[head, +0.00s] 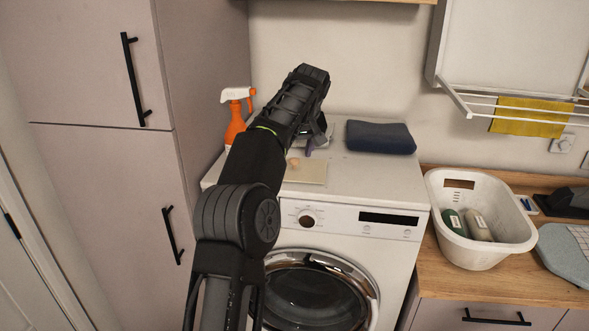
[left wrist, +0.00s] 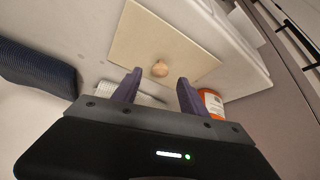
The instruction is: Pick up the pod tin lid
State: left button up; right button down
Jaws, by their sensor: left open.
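The pod tin lid (head: 312,174) is a flat cream square with a small round wooden knob, lying on top of the white washing machine. It also shows in the left wrist view (left wrist: 185,58), with its knob almost between the fingertips in the picture. My left gripper (head: 312,147) is above the machine top, just behind the lid in the head view, and my arm covers the lid's left part. In the left wrist view its two purple fingers (left wrist: 158,82) are apart with nothing held between them. My right gripper is not in view.
An orange spray bottle (head: 235,122) stands left of my arm. A folded navy towel (head: 380,137) lies at the back right of the washing machine (head: 390,186). A white ribbed object (left wrist: 147,99) is partly hidden behind the fingers. A white basket (head: 478,252) with bottles stands on the wooden counter.

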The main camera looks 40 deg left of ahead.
aim_at(294, 159)
pick_arm(q)
jog(key=shift+x, duration=1.55)
grip_shut()
